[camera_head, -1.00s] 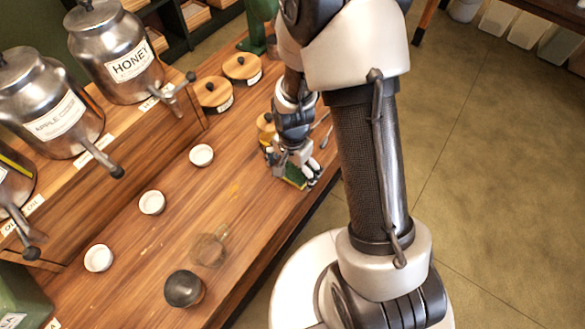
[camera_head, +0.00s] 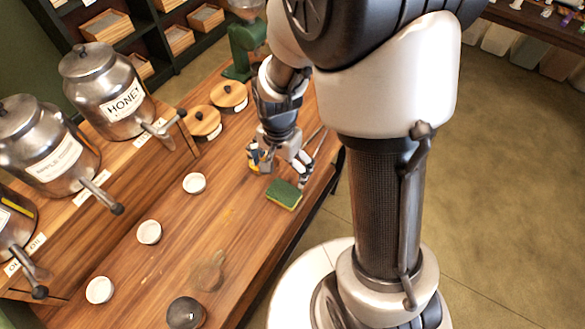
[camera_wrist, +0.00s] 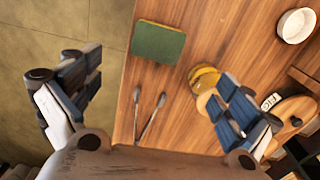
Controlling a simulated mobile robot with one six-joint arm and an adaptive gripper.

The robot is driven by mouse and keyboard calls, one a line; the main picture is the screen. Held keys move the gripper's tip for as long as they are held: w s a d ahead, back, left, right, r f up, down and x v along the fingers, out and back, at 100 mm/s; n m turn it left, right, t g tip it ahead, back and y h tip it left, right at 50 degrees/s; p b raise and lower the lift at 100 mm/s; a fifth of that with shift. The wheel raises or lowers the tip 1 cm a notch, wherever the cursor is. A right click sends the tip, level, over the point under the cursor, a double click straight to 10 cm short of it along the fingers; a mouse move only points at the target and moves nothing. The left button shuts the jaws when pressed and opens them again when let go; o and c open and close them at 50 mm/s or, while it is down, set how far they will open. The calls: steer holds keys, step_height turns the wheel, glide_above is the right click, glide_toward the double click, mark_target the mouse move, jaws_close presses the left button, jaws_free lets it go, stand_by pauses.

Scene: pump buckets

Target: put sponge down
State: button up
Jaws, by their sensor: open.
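The sponge (camera_head: 284,194), green on top with a yellow side, lies flat on the wooden table (camera_head: 215,240) near its right edge. It also shows in the wrist view (camera_wrist: 158,42), at the top middle, close to the table edge. My gripper (camera_head: 282,168) is open and empty, raised just behind the sponge and apart from it. In the wrist view its fingers (camera_wrist: 155,95) are spread wide, with the sponge beyond them.
White cups (camera_head: 194,183) stand along the table's middle. Wooden-lidded jars (camera_head: 229,95) stand behind my gripper. Tongs (camera_wrist: 150,115) and a yellow-topped jar (camera_wrist: 204,76) are near my fingers. Metal dispensers (camera_head: 108,90) line a raised shelf at the left.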

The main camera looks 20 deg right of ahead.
steer(key=s+r+n+t, duration=0.2)
steer(key=s+r+n, duration=0.3)
steer(key=r, duration=0.5)
steer(key=s+r+n+t, duration=0.2)
steer(key=s+r+n, duration=0.3)
steer(key=s+r, duration=0.4)
step_height(320, 180, up, 2)
steer(key=shift+s+d+r, duration=0.25)
steer(key=shift+s+d, duration=0.1)
steer(key=shift+o, duration=0.2)
